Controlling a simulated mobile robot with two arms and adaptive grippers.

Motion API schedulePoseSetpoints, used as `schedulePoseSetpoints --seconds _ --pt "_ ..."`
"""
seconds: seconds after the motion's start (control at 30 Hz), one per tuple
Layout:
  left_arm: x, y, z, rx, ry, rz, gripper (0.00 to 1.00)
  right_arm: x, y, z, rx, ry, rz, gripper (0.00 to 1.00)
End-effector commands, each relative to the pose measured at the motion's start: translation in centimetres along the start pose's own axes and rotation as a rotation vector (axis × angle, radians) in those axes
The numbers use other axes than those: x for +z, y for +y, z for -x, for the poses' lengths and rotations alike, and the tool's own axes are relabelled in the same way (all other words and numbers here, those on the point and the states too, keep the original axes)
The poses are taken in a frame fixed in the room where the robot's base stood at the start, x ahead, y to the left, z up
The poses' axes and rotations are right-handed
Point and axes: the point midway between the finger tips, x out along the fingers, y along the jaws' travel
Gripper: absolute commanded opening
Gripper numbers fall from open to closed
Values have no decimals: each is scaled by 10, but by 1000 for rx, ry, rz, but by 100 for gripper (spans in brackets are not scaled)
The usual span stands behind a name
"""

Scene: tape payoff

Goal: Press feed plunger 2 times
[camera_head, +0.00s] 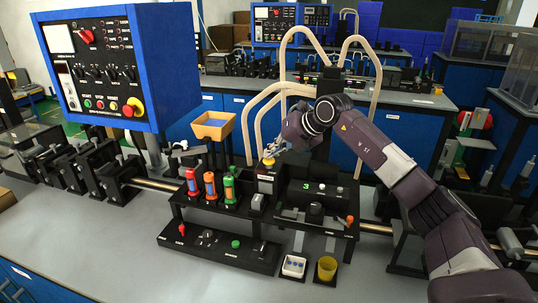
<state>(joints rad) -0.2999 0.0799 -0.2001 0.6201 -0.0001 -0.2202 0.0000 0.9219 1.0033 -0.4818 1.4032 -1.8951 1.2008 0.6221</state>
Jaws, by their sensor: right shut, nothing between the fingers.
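A small black unit (266,184) with a yellow cap (268,162) on top stands in the middle of the black fixture (318,225); the cap looks like the feed plunger, though no label is readable. My right gripper (271,152) is shut and empty, with its fingertips just above the yellow cap. I cannot tell whether they touch it. My right arm reaches in from the lower right. My left gripper is not in view.
Red (191,181), orange (210,184) and green (229,188) cylinders stand left of the cap, below a tan hopper (213,125). A blue control box (120,65) hangs at left. A white container (294,266) and a yellow cup (327,268) stand in front. The bench's front left is clear.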

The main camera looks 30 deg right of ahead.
Motion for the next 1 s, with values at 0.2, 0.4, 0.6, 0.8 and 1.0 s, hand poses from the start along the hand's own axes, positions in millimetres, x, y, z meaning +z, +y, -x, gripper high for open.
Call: schedulePoseSetpoints --seconds 0.2,0.4,0.6,0.8,1.0 --pt "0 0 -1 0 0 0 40 -4 -2 -3 -3 7 0 0" --pt "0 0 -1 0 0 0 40 -4 -2 -4 -4 7 0 0" --pt "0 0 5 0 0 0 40 -1 1 1 -4 7 0 0" --pt "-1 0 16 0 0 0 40 6 7 10 -4 7 0 0" --pt "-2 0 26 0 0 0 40 13 14 19 -3 4 0 0"
